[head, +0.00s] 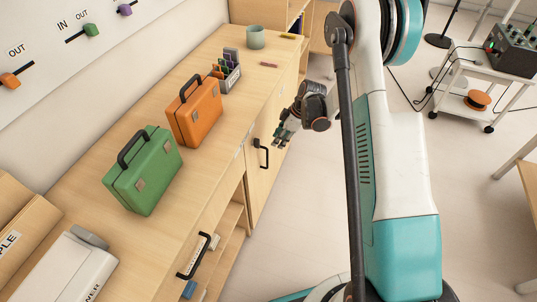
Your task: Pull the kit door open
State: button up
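A pale wooden door (266,175) with a black bar handle (262,153) is in the front of the long cabinet, at the middle of the head view. It looks closed. A second black handle (193,256) is on the cabinet front lower down, beside a small white label. I cannot read which front is marked as the kit door. My gripper (283,135) hangs in front of the cabinet, just right of and a little above the upper handle in the picture. It appears apart from the handle. Its fingers are too small to show whether they are open.
A green case (145,172), an orange case (195,112), a pen holder (227,72) and a mug (256,38) stand on the cabinet top. Open shelves (233,225) lie between the handles. A white cart (487,70) stands at the right. The floor beside the cabinet is clear.

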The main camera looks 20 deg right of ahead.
jog(key=b+x, duration=0.4)
jog(key=x, duration=0.7)
jog(key=shift+f, duration=0.4)
jog(key=shift+w+a, duration=0.1)
jog(key=shift+c, duration=0.6)
grip_shut()
